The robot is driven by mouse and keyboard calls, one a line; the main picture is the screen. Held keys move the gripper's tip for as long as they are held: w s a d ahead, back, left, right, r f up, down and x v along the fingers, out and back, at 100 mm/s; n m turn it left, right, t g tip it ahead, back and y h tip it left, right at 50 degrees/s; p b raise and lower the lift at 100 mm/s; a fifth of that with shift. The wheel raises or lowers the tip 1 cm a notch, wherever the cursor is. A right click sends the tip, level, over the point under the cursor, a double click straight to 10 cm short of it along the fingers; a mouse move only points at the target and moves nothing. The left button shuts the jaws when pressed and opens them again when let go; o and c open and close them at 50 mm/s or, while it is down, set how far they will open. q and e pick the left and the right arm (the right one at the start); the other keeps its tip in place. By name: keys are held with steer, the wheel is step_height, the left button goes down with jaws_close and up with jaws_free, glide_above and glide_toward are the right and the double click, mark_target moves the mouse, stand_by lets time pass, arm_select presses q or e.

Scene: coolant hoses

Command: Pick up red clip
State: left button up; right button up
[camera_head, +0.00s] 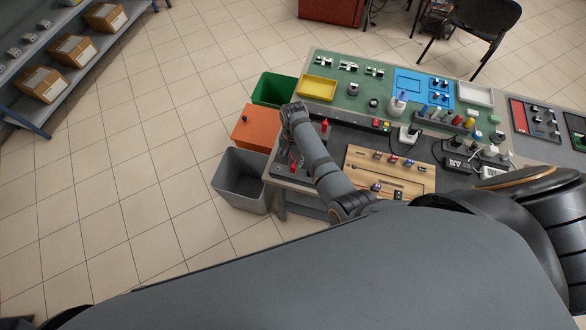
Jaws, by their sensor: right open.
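A small red piece (294,168) lies at the left end of the workbench, close to my right gripper (291,158). A second red piece (325,126) stands upright just right of my right arm's wrist. Both are too small for me to tell which is the red clip. My right arm reaches across to the bench's left end, with its gripper low over the dark surface. The gripper is open, small and dark, and partly hidden by my arm. I cannot tell whether it touches the near red piece. My left gripper is not in view.
A wooden board (420,178) with small parts lies right of my arm. Behind are a green mat (345,88), a yellow tray (318,87) and a blue tray (408,82). Green, orange and grey bins (240,177) stand left of the bench.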

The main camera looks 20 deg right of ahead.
mark_target(293, 165)
steer(key=shift+w+d+f, duration=0.15)
steer(key=shift+w+f, duration=0.05)
steer(key=shift+f, duration=0.05)
steer(key=shift+w+d+f, duration=0.15)
steer(key=shift+w+f, duration=0.05)
steer(key=shift+f, duration=0.05)
steer(key=f+b, duration=0.1)
steer(key=s+f+b, duration=0.1)
steer(key=shift+f, duration=0.35)
steer(key=f+b, duration=0.2)
steer(key=b, duration=0.1)
steer(key=shift+s, duration=0.35)
steer(key=shift+f, duration=0.1)
steer(key=shift+w, duration=0.1)
steer(key=c, duration=0.7)
steer(key=shift+c, duration=1.1)
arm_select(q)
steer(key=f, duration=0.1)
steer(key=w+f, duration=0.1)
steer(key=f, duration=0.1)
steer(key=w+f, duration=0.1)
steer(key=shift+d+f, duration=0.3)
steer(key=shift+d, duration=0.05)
arm_select(e)
jaws_close()
